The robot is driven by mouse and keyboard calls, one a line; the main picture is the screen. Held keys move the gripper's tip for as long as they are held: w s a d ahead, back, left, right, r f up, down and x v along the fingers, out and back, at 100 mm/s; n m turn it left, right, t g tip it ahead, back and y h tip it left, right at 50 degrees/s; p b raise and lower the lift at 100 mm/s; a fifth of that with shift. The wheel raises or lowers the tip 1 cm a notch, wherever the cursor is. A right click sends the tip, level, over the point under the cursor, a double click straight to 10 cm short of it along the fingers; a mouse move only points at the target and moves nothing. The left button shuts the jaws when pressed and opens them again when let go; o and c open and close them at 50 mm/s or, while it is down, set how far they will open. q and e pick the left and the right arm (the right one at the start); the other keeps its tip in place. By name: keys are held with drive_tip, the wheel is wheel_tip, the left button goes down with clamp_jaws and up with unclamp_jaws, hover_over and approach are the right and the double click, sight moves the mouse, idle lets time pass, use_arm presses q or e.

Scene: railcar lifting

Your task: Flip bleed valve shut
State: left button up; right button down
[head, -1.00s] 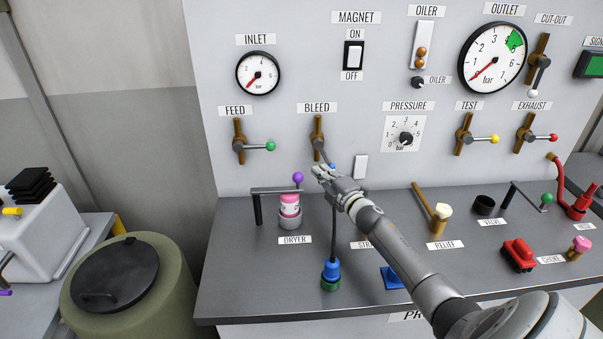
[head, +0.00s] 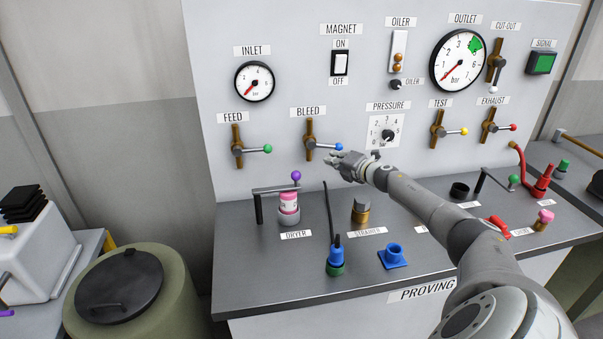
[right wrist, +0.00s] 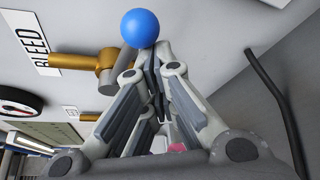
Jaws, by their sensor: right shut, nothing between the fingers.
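The bleed valve (head: 309,132) is a brass fitting on the upright panel under the BLEED label. Its lever ends in a blue knob (head: 338,147) and points to the right, about level. My left gripper is not in view.
The feed valve (head: 237,140) is left of the bleed valve, the pressure dial (head: 387,133) right. On the bench (head: 300,275) below stand a pink-topped dryer (head: 289,210), a thin black rod (head: 328,215) rising near a blue-green fitting (head: 335,260), and a brass strainer (head: 361,211).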

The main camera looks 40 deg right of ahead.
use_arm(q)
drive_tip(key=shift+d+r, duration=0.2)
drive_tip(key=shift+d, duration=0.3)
use_arm(e)
drive_tip(key=shift+s+d+r, duration=0.15)
drive_tip(key=shift+d+r, duration=0.15)
drive_tip(key=shift+r, duration=0.45)
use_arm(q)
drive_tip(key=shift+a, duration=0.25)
use_arm(e)
drive_tip(key=shift+d+r, duration=0.1)
use_arm(q)
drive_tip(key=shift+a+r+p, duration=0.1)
drive_tip(key=shift+p, duration=0.2)
